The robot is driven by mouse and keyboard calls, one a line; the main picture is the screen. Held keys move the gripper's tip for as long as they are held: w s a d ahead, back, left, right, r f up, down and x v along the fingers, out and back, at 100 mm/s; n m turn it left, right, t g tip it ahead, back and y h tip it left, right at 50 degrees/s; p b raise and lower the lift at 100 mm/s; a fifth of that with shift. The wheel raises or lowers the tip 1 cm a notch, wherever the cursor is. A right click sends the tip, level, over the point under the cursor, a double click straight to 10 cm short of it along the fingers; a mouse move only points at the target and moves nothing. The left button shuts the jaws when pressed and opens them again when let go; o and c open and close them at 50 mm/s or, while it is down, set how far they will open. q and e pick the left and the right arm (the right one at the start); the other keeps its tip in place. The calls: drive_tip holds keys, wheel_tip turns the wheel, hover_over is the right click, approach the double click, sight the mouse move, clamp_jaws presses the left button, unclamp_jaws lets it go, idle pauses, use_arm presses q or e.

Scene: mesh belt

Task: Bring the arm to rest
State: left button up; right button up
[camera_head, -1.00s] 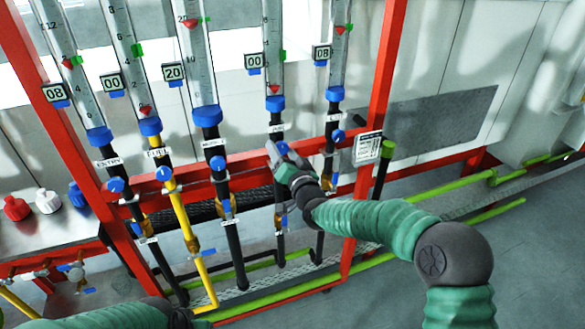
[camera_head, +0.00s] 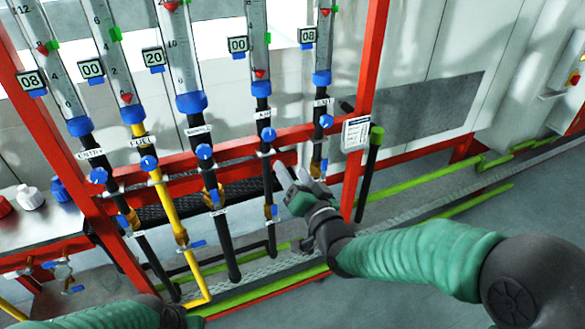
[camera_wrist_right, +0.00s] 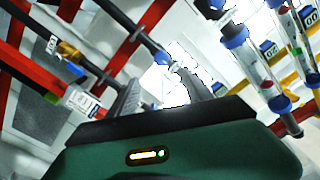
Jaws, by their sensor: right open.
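My right gripper (camera_head: 300,180) is in front of the pipe rack, below the red crossbar and beside the rightmost black pipe. Its fingers are apart and nothing shows between them. In the right wrist view, the open fingers (camera_wrist_right: 160,95) point up toward pipes and gauge tubes. My right arm is green and comes in from the right. My left arm shows only as a green sleeve (camera_head: 95,312) at the bottom left; its gripper jaws cannot be made out.
A red frame (camera_head: 235,150) carries several gauge tubes with blue knobs (camera_head: 204,151) and number tags. A yellow pipe (camera_head: 165,205) and black pipes run down below. Green pipes (camera_head: 410,185) lie low at the right. The grey floor (camera_head: 400,290) at the lower right is clear.

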drive_tip(key=s+d+f+n+g+h, duration=0.1)
drive_tip(key=s+d+f+g+h, duration=0.15)
drive_tip(key=f, duration=0.35)
drive_tip(key=s+d+f+n+g+h, duration=0.1)
drive_tip(key=s+d+f+g, duration=0.25)
drive_tip(key=f, duration=0.35)
drive_tip(key=s+d+f+g, duration=0.2)
drive_tip(key=s+f+g, duration=0.1)
drive_tip(key=s, duration=0.4)
drive_tip(key=s+d+f+n+g+h, duration=0.1)
drive_tip(key=s+d+f+g, duration=0.1)
drive_tip(key=s, duration=0.5)
drive_tip(key=s+d+f+g+h, duration=0.1)
drive_tip(key=s+d+f+g, duration=0.2)
drive_tip(key=s, duration=0.4)
drive_tip(key=shift+d+f+g, duration=0.3)
drive_tip(key=shift+d, duration=0.35)
drive_tip(key=shift+c, duration=0.5)
